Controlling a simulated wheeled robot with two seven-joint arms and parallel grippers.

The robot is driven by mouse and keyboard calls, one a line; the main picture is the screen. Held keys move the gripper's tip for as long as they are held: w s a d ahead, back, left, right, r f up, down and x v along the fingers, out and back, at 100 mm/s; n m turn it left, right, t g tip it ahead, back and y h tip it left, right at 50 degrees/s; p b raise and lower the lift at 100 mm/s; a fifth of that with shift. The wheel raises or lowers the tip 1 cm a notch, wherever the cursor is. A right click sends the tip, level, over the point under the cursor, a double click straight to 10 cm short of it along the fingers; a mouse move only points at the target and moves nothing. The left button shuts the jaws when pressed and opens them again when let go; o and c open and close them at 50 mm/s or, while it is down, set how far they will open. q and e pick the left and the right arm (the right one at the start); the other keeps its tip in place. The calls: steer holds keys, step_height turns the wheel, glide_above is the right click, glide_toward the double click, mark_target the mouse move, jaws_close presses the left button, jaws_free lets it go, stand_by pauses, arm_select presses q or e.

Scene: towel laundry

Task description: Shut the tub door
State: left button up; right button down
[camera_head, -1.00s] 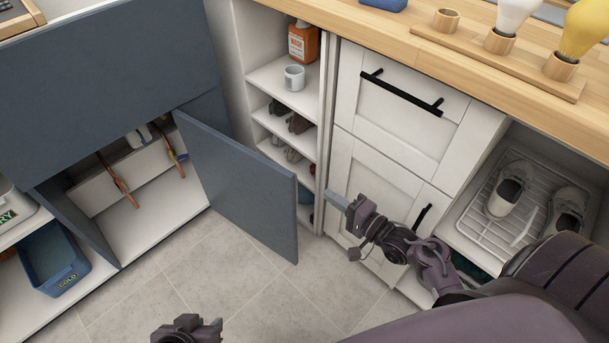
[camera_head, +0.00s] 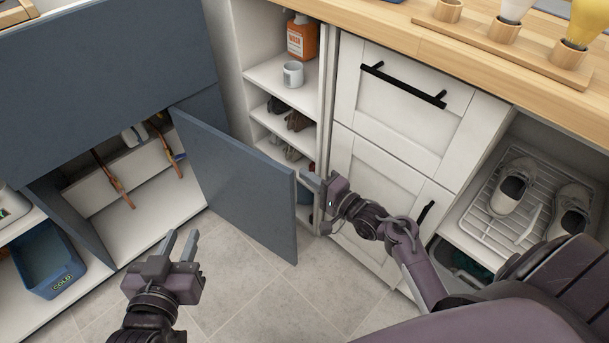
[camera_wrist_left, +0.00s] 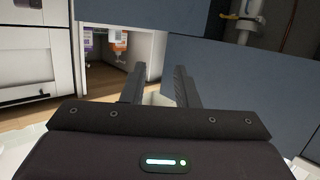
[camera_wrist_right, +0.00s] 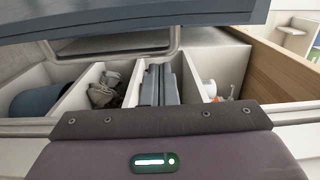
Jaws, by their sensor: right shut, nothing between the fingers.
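The tub door (camera_head: 238,185) is a blue-grey panel standing open from the cabinet under the sink front. Its hinged side is at the back and its free edge points toward me. My right gripper (camera_head: 312,182) is shut and empty, just right of the door's free edge. Its closed fingers (camera_wrist_right: 159,82) also show in the right wrist view, with a blue-grey panel across the top. I cannot tell whether it touches the door. My left gripper (camera_head: 180,246) is open and empty, left of the door and in front of the open compartment.
The open compartment (camera_head: 140,215) holds brown pipes (camera_head: 113,178). A blue tub (camera_head: 47,259) stands on a low shelf at left. Right of the door are open shelves (camera_head: 284,78), white drawers (camera_head: 400,110) and a rack with shoes (camera_head: 513,185). The tiled floor (camera_head: 235,290) is clear.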

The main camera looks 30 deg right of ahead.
arm_select(q)
steer(key=shift+w+r+t+h, duration=0.2)
steer(key=shift+r+t, duration=0.25)
steer(key=shift+r, duration=0.45)
steer(key=shift+w+r+t+h, duration=0.1)
steer(key=shift+w+r+t, duration=0.25)
steer(key=shift+r, duration=0.5)
steer(key=shift+s+f, duration=0.15)
